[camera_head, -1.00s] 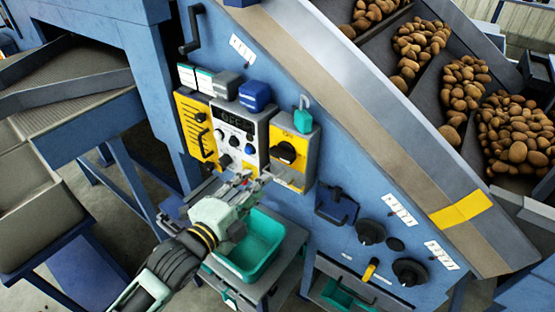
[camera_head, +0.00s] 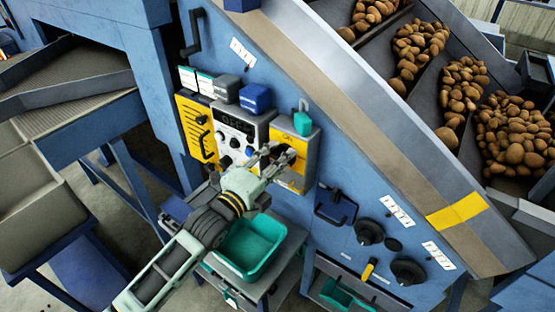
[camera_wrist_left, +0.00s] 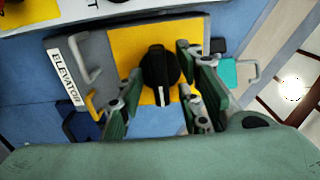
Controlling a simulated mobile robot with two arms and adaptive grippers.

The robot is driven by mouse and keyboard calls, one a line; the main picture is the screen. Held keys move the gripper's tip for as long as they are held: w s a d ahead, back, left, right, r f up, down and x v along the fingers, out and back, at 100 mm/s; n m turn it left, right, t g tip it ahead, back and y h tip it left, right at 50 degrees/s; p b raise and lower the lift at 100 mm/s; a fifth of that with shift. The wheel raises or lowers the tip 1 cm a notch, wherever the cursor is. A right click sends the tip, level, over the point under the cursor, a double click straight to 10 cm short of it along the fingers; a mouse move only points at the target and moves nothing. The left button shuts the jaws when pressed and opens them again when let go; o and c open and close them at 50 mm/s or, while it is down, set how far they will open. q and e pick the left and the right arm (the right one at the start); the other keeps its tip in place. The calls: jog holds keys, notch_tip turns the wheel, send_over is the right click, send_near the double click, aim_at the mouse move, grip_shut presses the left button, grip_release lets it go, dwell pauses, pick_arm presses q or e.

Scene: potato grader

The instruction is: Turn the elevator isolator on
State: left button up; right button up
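The elevator isolator is a black rotary knob (camera_wrist_left: 158,70) with a white pointer line, on a yellow plate (camera_wrist_left: 125,45) beside an "ELEVATOR" label (camera_wrist_left: 66,72) in the left wrist view. My left gripper (camera_wrist_left: 158,98) is open there, with one finger on each side of the knob's lower part. I cannot tell whether the fingers touch it. In the head view the left gripper (camera_head: 279,155) reaches the yellow isolator box (camera_head: 304,150) and partly covers the knob. My right gripper is not in view.
A control panel (camera_head: 236,132) with a display and knobs sits left of the isolator. A teal padlock (camera_head: 303,122) is on the box's top. A green bin (camera_head: 247,248) stands below. Black knobs (camera_head: 369,232) and a dark blue handle (camera_head: 335,207) are lower right.

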pick_arm(q)
jog(key=shift+c, duration=0.6)
grip_shut()
jog(key=n+p, duration=0.4)
jog(key=n, duration=1.4)
jog(key=shift+f, duration=0.1)
dwell(0.5)
jog(key=shift+o, duration=0.6)
grip_release()
